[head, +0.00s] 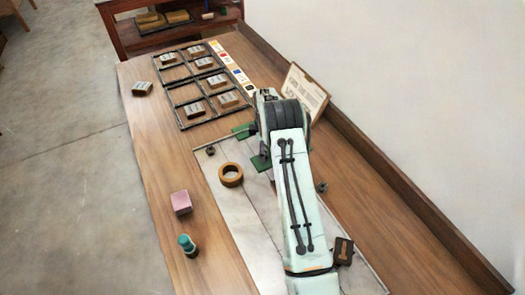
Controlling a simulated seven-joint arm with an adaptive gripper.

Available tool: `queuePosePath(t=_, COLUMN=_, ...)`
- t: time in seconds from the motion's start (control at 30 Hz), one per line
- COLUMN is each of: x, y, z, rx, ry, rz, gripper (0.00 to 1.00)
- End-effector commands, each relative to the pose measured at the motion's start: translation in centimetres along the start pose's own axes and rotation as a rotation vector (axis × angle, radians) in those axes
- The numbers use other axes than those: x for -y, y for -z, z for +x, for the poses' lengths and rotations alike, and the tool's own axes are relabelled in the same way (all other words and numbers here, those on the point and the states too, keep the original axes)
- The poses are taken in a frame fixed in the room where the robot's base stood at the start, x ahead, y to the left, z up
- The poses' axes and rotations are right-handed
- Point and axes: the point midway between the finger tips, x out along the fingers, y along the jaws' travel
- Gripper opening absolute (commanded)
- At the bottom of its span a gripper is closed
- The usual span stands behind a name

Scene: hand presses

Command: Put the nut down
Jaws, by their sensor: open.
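A small dark nut-like piece (210,150) lies on the left edge of the pale board (225,205), left of my gripper. My gripper (262,160) is low over the board's far part, beside a green piece (243,131). It is open, and my arm hides much of it. I see nothing held in it.
A brown ring (231,174) lies on the board. A pink block (181,202) and teal-topped bottle (188,245) stand at left. A black-framed rack (181,122) holds several wooden stamps; one stamp (142,88) lies outside. A sign (305,94) leans against the wall-side ledge. A dark block (343,250) is right of my arm.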

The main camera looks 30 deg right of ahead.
Motion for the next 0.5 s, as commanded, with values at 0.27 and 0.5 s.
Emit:
queuePosePath(t=0.27, x=-0.1, y=0.0, z=-6.1, rx=0.0, ry=-0.005, rz=-0.001, gripper=0.55)
queuePosePath(t=0.5, x=-0.1, y=0.0, z=-10.4, rx=-0.001, ry=-0.004, rz=-0.001, gripper=0.55)
